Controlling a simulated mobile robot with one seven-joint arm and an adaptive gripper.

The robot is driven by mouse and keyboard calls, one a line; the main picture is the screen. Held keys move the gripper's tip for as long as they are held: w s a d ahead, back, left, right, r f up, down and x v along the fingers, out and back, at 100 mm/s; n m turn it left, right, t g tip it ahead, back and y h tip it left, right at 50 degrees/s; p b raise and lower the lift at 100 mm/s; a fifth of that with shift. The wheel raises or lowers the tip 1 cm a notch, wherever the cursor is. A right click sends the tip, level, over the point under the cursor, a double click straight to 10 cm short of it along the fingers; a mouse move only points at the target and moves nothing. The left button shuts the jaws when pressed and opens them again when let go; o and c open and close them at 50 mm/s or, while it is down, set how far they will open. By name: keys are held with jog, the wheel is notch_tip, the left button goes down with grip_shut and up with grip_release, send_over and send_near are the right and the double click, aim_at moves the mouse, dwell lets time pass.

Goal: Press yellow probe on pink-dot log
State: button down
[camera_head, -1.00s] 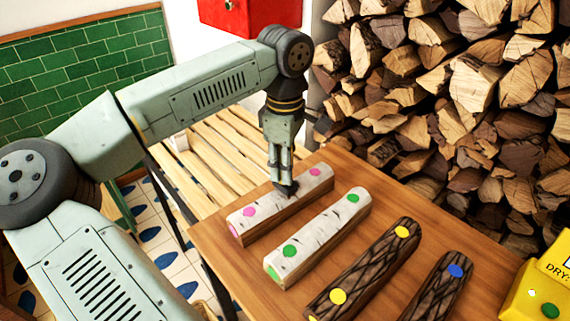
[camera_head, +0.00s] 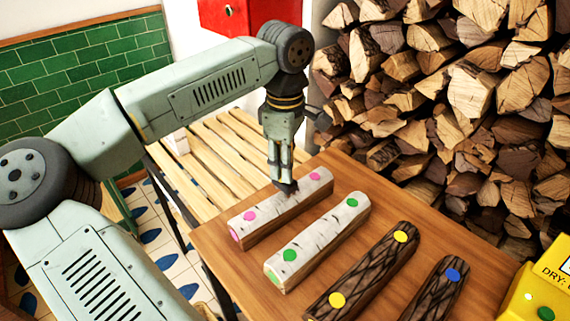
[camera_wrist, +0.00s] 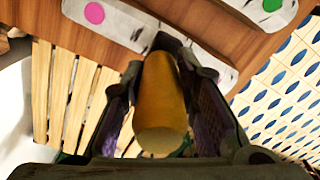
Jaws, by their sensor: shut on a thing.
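The pink-dot log (camera_head: 262,217) is pale birch with pink dots on top and a pink end, lying at the far left of the row on the wooden table. My gripper (camera_head: 283,180) is over the middle of this log, between its two top dots. In the wrist view my gripper (camera_wrist: 172,85) is shut on the yellow probe (camera_wrist: 162,105), a thick yellow cylinder. The probe's far end points at the pink-dot log (camera_wrist: 115,20). The fingers hide the tip in the head view, so I cannot tell whether it touches the bark.
A green-dot birch log (camera_head: 322,240), a yellow-dot dark log (camera_head: 370,268) and a blue-dot dark log (camera_head: 438,288) lie alongside on the table (camera_head: 225,258). A yellow box with lettering (camera_head: 545,280) is at the right. Stacked firewood (camera_head: 450,100) stands behind.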

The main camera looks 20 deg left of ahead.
jog(key=shift+r+p, duration=1.4)
jog(key=shift+r, duration=1.1)
